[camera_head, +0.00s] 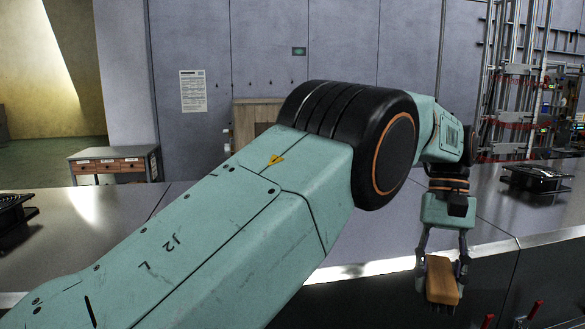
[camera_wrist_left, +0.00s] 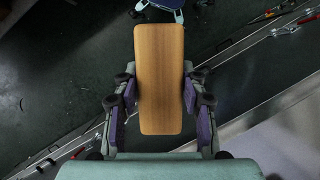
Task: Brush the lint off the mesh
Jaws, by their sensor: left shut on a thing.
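My left gripper (camera_head: 442,270) is shut on a brush with a wooden back (camera_head: 442,281). It holds the brush in the air at the near side of the metal counter, at the right of the head view. Dark bristle tips show faintly below the wood. In the left wrist view the brush's flat wooden back (camera_wrist_left: 160,75) lies between the two fingers of my left gripper (camera_wrist_left: 159,95). I cannot make out the mesh or any lint for certain. My right gripper is not in view.
A metal counter (camera_head: 345,245) runs across behind my left arm. Dark flat framed units sit on it at the right (camera_head: 538,179) and far left (camera_head: 14,212). A small drawer table (camera_head: 113,162) stands behind. Red handles (camera_head: 532,312) show at the lower right.

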